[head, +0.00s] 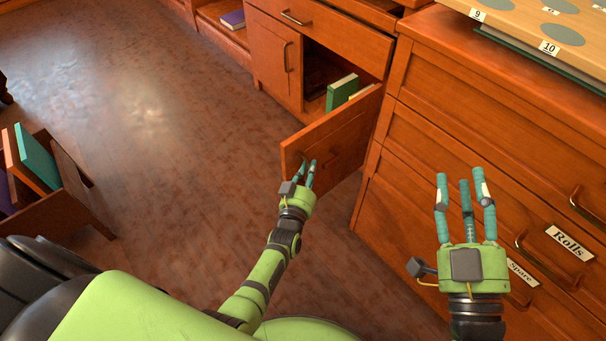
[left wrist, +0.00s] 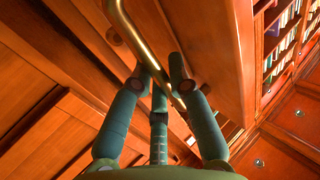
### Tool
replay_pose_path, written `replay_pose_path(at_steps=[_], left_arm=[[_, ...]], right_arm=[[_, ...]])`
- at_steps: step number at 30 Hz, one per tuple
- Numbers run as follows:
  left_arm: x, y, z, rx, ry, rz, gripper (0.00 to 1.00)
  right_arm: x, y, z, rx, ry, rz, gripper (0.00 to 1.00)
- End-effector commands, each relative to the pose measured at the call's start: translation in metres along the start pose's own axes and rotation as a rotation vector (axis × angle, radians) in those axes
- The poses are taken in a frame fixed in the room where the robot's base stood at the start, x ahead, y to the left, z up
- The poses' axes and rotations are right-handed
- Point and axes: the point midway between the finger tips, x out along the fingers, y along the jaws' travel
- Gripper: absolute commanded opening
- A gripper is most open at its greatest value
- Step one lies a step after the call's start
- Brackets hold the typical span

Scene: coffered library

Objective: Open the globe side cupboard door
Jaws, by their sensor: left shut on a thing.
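The cupboard door (head: 335,132) is a reddish wooden panel. In the head view it stands swung well out from the cabinet, and its opening shows green books inside. My left gripper (head: 306,172) is at the outer face of this door, near its free edge. In the left wrist view its fingers (left wrist: 163,88) are closed around the brass bar handle (left wrist: 136,36) of the door. The handle is mostly hidden by the fingers in the head view. My right gripper (head: 463,188) is open and empty, over the drawer fronts at right. No globe shows.
The neighbouring closed door (head: 272,62) and a drawer (head: 322,22) flank the opening. A drawer cabinet (head: 440,150) with brass handles stands close at right, topped by a numbered board (head: 545,32). A book crate (head: 62,208) sits on the floor at left. Open floor (head: 170,130) lies between.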

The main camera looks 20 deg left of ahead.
Motion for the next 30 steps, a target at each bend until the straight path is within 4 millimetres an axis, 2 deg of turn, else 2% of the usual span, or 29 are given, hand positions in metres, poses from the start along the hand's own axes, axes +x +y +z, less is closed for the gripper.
replay_pose_path(at_steps=[14, 15, 16, 17, 26, 30], left_arm=[[0.0032, 0.0034, -0.0013, -0.003, 0.002, 0.002, 0.00], [0.0032, 0.0034, -0.0013, -0.003, 0.002, 0.002, 0.26], [0.0032, 0.0034, -0.0013, -0.003, 0.002, 0.002, 0.38], [0.0032, 0.0034, -0.0013, -0.003, 0.002, 0.002, 0.44], [0.0023, 0.0024, -0.0006, -0.001, 0.001, 0.001, 0.44], [-0.0066, 0.0024, 0.0002, -0.001, 0.000, 0.001, 0.44]], right_arm=[[0.0000, -0.0010, -0.0045, 0.000, 0.023, -0.003, 0.40], [0.0000, -0.0010, -0.0044, 0.000, 0.022, -0.002, 0.40], [0.0000, -0.0010, -0.0044, 0.000, 0.022, -0.002, 0.40], [-0.0001, -0.0010, -0.0044, 0.000, 0.022, -0.002, 0.40], [0.0001, -0.0010, -0.0043, -0.001, 0.022, -0.002, 0.40], [0.0002, -0.0011, -0.0042, -0.001, 0.022, -0.002, 0.40]])
